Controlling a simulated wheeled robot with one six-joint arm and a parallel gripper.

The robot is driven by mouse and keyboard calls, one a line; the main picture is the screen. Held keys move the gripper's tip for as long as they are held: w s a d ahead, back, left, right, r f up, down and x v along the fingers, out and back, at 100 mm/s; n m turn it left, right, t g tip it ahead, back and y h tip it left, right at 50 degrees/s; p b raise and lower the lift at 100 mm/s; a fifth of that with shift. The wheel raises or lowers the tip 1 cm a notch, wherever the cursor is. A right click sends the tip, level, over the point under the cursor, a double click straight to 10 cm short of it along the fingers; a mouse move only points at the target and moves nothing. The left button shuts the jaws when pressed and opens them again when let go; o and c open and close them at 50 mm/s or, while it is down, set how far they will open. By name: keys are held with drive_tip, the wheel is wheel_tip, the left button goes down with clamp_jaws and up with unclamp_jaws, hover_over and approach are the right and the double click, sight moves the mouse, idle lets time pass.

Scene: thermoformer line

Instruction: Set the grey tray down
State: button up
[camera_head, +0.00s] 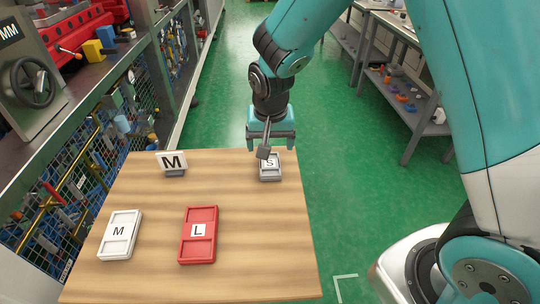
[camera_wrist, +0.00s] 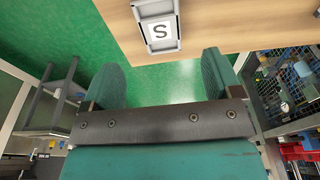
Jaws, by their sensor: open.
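The grey tray (camera_head: 270,174), marked S, lies on the far right part of the wooden table (camera_head: 255,245). In the wrist view the grey tray (camera_wrist: 157,27) shows at the top, near the table's edge, with its S label upside down. My gripper (camera_head: 270,146) is above the far edge of the table, just behind and above the tray. In the wrist view its two fingers (camera_wrist: 160,75) stand wide apart with nothing between them, and the tray appears beyond them. Part of the tray's far end is hidden by my gripper in the head view.
A white tray marked M (camera_head: 120,235) and a red tray marked L (camera_head: 198,234) lie on the near half of the table. The table is bare between the red and grey trays. A workbench (camera_head: 410,90) stands at the right.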

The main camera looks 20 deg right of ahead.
drive_tip(key=s+a+r+n+g+y, duration=0.1)
drive_tip(key=s+a+r+n+y, duration=0.1)
drive_tip(key=s+r+n, duration=0.3)
drive_tip(key=s+a+r+n+y, duration=0.2)
drive_tip(key=s+r+n, duration=0.4)
drive_tip(key=s+r, duration=0.5)
drive_tip(key=s+a, duration=0.1)
drive_tip(key=s, duration=0.7)
drive_tip(key=shift+r+g+y, duration=0.15)
drive_tip(key=shift+g+y, duration=0.25)
drive_tip(key=shift+r, duration=0.1)
